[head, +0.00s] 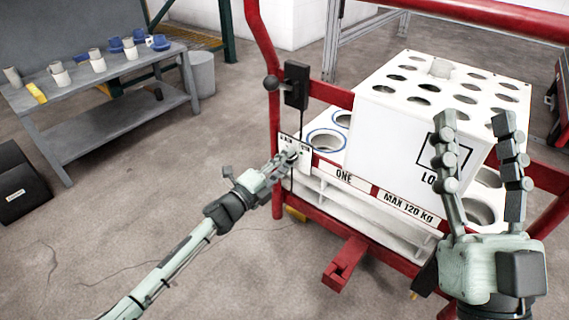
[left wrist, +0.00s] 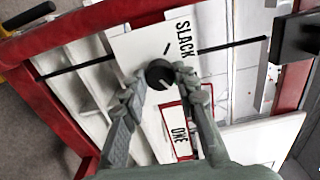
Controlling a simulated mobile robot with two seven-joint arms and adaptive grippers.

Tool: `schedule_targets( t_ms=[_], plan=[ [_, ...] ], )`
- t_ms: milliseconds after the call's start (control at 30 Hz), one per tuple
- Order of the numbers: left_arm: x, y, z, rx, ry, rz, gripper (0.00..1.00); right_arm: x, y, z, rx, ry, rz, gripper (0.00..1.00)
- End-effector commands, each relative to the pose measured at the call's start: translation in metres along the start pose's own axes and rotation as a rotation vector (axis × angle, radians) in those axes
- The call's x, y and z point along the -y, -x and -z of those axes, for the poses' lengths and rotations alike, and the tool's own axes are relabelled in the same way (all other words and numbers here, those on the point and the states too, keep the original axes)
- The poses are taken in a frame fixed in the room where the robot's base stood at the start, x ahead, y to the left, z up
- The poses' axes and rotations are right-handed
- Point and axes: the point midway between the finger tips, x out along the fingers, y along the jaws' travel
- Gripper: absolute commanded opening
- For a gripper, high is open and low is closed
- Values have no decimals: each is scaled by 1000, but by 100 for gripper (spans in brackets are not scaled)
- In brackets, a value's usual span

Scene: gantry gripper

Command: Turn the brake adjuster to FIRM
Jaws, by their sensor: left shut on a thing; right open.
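The brake adjuster is a dark round knob (left wrist: 160,73) on a white plate (left wrist: 135,50) marked SLACK. A short black mark on the plate shows beside the knob. In the head view the plate (head: 303,142) hangs on the red frame's left side, its lettering too small to read fully. FIRM is not readable in either view. My left gripper (head: 287,160) is at the plate; in the left wrist view its fingers (left wrist: 158,82) are shut on the knob and partly hide it. My right gripper (head: 477,120) is open and empty, in front of the white box.
The red cart frame (head: 264,60) surrounds a white rack (head: 455,75) with round holes. A black lever box (head: 296,85) with a cable sits above the plate. A grey table (head: 110,95) with mugs stands at left.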

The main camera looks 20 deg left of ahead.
Motion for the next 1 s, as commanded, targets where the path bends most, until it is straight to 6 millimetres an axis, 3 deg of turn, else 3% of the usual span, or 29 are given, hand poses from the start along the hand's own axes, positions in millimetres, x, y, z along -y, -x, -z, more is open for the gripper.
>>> schedule_targets(
  t_ms=[600, 633, 700, 767, 1000],
  plan=[
    [-1, 0, 1, -2, -41, -1, 0, -1, 0, 4, -25, 2, 0, 49],
    [-1, 0, 1, -2, -41, -1, 33, -1, 0, 4, -25, 2, -1, 49],
    [-1, 0, 1, -2, -40, -1, 41, -1, 0, 4, -25, 2, -1, 49],
    [0, 0, 0, -1, -40, -1, 49, -1, 0, 4, -25, 2, -1, 49],
    [0, 0, 0, -1, -39, -1, 50, -1, 0, 4, -24, 2, -1, 49]
  ],
)
